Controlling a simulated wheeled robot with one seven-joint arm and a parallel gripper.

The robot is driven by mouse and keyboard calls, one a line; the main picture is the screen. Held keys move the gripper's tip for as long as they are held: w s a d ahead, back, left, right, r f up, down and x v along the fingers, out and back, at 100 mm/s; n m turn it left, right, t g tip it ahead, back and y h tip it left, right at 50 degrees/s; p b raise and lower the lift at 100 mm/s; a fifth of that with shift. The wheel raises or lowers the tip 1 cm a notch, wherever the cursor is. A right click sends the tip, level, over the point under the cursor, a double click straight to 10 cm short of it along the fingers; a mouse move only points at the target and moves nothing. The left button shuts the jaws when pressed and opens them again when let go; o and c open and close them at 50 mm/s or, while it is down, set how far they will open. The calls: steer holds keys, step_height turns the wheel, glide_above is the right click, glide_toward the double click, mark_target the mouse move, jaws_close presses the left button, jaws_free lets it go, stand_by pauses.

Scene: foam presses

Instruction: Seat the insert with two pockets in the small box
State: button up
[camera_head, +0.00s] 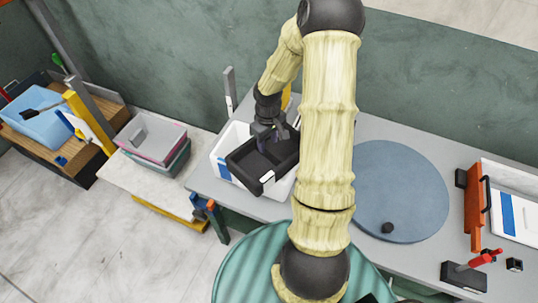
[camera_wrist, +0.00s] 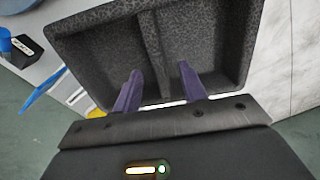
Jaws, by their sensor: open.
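The black foam insert with two pockets (camera_head: 247,163) lies over the small white box (camera_head: 226,138) on the grey table, turned askew to it. It covers much of the box and appears to stand above the rim. How far it sits inside is hidden. The wrist view shows its two pockets and the divider (camera_wrist: 152,47) between them. My gripper (camera_head: 275,137) is open over the insert. Its purple fingers (camera_wrist: 160,82) stand apart, one on each side of the divider; I cannot tell whether they touch it.
A stack of trays (camera_head: 150,137) is left of the table. My arm hides the table's middle.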

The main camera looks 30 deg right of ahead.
mark_target(269, 149)
steer(key=shift+d+f+p, duration=0.1)
steer(key=shift+f+p, duration=0.9)
steer(key=shift+f, duration=1.55)
steer(key=shift+s, duration=0.1)
steer(key=shift+c, duration=0.2)
jaws_close()
